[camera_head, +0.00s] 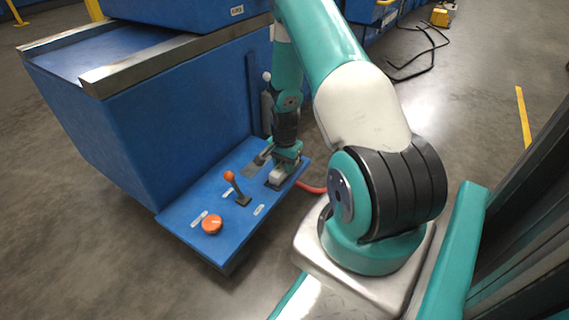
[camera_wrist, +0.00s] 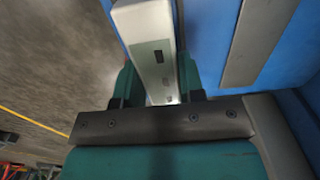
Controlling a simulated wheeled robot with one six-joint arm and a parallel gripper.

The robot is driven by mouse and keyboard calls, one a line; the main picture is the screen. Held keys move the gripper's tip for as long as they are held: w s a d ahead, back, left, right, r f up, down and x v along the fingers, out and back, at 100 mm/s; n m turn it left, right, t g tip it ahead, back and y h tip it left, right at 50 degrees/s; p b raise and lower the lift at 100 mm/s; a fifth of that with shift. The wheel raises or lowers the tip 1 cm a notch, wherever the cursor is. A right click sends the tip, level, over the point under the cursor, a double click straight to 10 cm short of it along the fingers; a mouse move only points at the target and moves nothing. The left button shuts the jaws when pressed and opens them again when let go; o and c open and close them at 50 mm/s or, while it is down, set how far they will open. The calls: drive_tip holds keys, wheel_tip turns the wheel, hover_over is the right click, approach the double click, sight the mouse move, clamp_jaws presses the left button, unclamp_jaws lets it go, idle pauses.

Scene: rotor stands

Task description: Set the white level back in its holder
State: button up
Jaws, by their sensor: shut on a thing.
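The white level (camera_wrist: 151,50) is a pale block with a small dark display, seen in the wrist view at top centre. My gripper (camera_wrist: 157,85) is shut on it, with a teal finger on each side. In the head view the level (camera_head: 278,177) is a small pale shape under my gripper (camera_head: 284,165), low over the right end of the blue ledge. A dark base (camera_head: 272,186) shows around its lower end and may be the holder; my gripper and the level cover much of it. I cannot tell whether the level sits in it.
The blue ledge (camera_head: 190,215) carries an orange-knobbed lever (camera_head: 236,187), an orange button (camera_head: 212,224) and a grey plate (camera_head: 257,161). A large blue housing (camera_head: 150,110) rises behind. A red hose (camera_head: 312,188) lies beside the ledge's right end. Floor in front is clear.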

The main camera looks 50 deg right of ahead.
drive_tip(key=shift+f, duration=0.15)
drive_tip(key=o, duration=1.2)
wheel_tip(320, 180, up, 13)
drive_tip(key=p, duration=1.2)
